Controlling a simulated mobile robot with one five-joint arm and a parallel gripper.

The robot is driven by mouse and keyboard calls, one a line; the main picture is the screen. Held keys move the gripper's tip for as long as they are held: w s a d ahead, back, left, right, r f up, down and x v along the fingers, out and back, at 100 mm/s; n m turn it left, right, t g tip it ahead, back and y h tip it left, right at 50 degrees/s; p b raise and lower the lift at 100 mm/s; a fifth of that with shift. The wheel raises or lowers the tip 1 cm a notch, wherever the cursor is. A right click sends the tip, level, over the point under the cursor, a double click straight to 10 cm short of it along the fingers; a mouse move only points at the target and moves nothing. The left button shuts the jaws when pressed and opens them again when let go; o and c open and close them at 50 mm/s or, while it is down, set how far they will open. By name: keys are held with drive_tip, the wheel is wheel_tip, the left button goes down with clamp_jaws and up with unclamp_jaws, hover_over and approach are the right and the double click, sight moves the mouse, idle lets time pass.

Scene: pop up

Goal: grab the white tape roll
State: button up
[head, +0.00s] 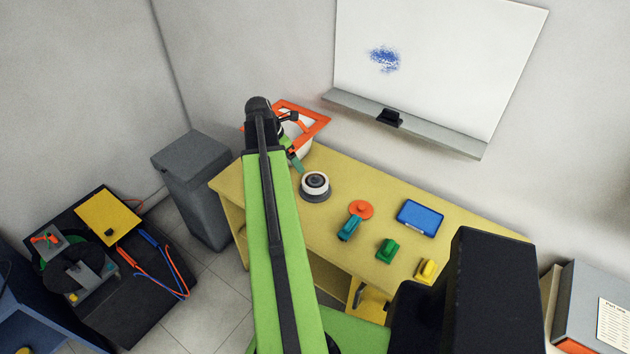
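The white tape roll (315,180) sits on a round dark grey base near the left end of the yellow table (232,186). It has a dark centre and nothing covers it. My gripper (297,163) is at the end of my green arm, just up and left of the roll in the head view. It is small and partly hidden by the arm, so I cannot tell whether its fingers are apart. I see no contact between it and the roll.
An orange-rimmed white container (318,123) stands behind my gripper. An orange disc with a teal handle (349,229), a blue tray (421,203), a green block (387,249) and a yellow block (427,270) lie to the right. A grey bin (196,190) stands left.

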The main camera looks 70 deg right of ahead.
drive_tip(key=s+d, duration=0.2)
drive_tip(key=b, duration=1.1)
hover_over(314, 180)
drive_tip(key=w+a, duration=0.2)
drive_tip(key=f, duration=1.1)
drive_tip(key=shift+s+a, duration=0.15)
drive_tip(key=shift+s, duration=0.1)
drive_tip(key=shift+s+d+f, duration=0.15)
drive_tip(key=shift+d, duration=0.05)
drive_tip(key=b+x, duration=0.5)
drive_tip(key=shift+d+f, duration=0.1)
drive_tip(key=shift+f, duration=0.05)
drive_tip(key=shift+r, duration=0.2)
drive_tip(key=shift+s, duration=0.1)
drive_tip(key=c, duration=1.3)
